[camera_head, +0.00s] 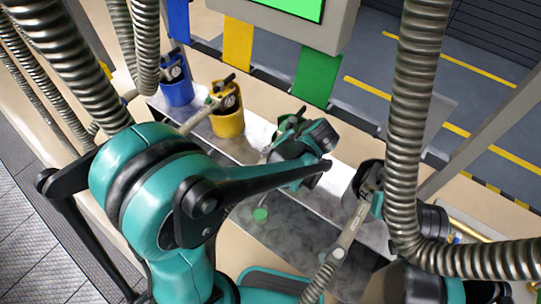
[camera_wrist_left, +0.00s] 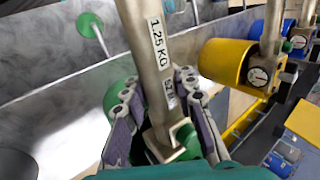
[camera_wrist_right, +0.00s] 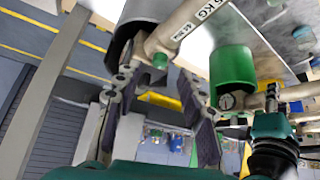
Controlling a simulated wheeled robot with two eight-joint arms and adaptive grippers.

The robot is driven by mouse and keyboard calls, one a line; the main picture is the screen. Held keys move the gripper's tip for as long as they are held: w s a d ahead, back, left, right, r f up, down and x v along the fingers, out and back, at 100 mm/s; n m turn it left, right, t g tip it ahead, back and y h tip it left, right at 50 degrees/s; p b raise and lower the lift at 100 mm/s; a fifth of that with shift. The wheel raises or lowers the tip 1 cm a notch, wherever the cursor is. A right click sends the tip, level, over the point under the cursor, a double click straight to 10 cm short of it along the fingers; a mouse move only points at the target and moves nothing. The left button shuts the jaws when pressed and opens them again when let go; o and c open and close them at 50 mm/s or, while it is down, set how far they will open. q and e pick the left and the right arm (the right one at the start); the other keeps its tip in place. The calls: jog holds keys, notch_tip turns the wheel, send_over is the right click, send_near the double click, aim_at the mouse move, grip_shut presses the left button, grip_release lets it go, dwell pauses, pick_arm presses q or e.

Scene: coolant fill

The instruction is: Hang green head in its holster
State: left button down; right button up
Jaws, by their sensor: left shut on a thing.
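My left gripper (camera_wrist_left: 158,95) is shut on the green head's metal handle (camera_wrist_left: 150,35), which has a weight label and a green end. It also shows in the head view (camera_head: 281,143), close beside the green holster (camera_head: 291,121). In the right wrist view the green holster (camera_wrist_right: 233,75) has a round gauge (camera_wrist_right: 228,101) at its mouth, with the handle leading out to my left gripper. How deep the head sits is hidden. My right gripper (camera_wrist_right: 157,82) has its fingers apart, close to another labelled handle (camera_wrist_right: 182,27) at a dark holster (camera_wrist_right: 138,30).
A yellow holster (camera_head: 228,122) and a blue holster (camera_head: 178,92) hold their own heads left of the green one. A screen (camera_head: 290,12) stands behind. Thick metal hoses (camera_head: 418,110) hang in front at both sides. A green disc (camera_head: 260,214) is on the grey surface.

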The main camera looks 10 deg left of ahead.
pick_arm(q)
jog(key=shift+f+b, duration=0.35)
jog(key=shift+f, duration=0.15)
pick_arm(e)
jog(key=shift+f, duration=0.45)
pick_arm(q)
jog(key=c, duration=1.1)
grip_release()
jog(key=shift+c, duration=0.2)
jog(key=v, duration=1.2)
